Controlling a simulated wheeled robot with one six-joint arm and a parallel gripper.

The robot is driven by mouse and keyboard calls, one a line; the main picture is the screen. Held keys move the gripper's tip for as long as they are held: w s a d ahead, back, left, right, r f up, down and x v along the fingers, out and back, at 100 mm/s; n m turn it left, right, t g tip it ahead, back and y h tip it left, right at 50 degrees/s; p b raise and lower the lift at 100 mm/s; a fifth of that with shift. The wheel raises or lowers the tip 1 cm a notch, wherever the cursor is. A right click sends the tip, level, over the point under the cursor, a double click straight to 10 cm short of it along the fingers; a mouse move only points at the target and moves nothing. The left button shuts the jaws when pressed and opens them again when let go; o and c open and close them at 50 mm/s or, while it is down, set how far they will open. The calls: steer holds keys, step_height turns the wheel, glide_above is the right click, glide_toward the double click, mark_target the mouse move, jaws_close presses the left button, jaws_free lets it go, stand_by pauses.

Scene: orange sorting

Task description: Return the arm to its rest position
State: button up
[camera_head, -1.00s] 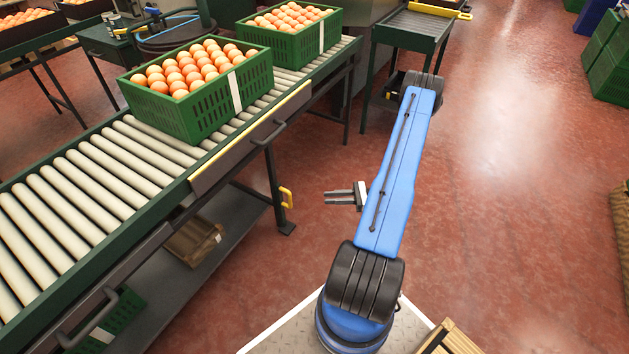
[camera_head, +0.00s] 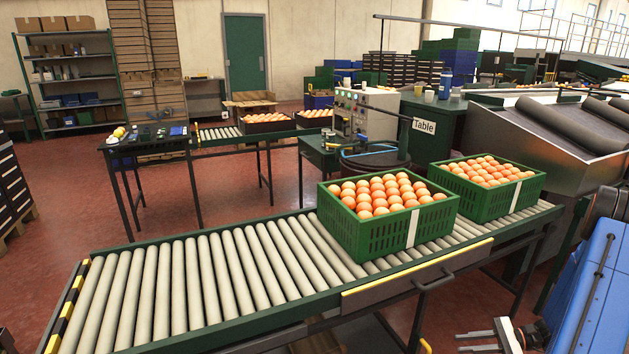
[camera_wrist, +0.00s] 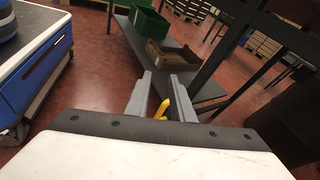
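My blue arm (camera_head: 590,290) stands at the lower right of the head view, cut by the frame edge. My gripper (camera_head: 462,342) shows at the bottom of that view, its grey fingers pointing left, below the front edge of the roller conveyor (camera_head: 230,270). In the wrist view my gripper (camera_wrist: 163,78) is open, with a clear gap between its two fingers and nothing held. A yellow handle (camera_wrist: 163,108) shows through the gap; its distance is hard to tell.
Two green crates of oranges stand on the conveyor, one nearer (camera_head: 385,236) and one farther right (camera_head: 478,205). The conveyor's left half is bare. In the wrist view a shelf under a frame holds a green crate (camera_wrist: 148,24) and a brown box (camera_wrist: 170,58). Open red floor lies around.

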steer(key=s+a+r+n+g+h, duration=0.3)
steer(key=a+r+n+h, duration=0.15)
steer(key=a+r, duration=0.5)
steer(key=s+a+r+n+g+h, duration=0.25)
steer(key=a+r+n, duration=0.3)
steer(key=r, duration=0.65)
steer(key=s+a+r+n+t+h, duration=0.3)
steer(key=s+a+r+n, duration=0.1)
steer(key=s+r, duration=0.3)
steer(key=s+a+r+n+t+h, duration=0.3)
steer(key=s+r, duration=0.4)
steer(key=s, duration=0.3)
steer(key=shift+s+a+n+t+h, duration=0.25)
steer(key=shift+a+n+t+h, duration=0.1)
steer(key=shift+a+n+h, duration=0.3)
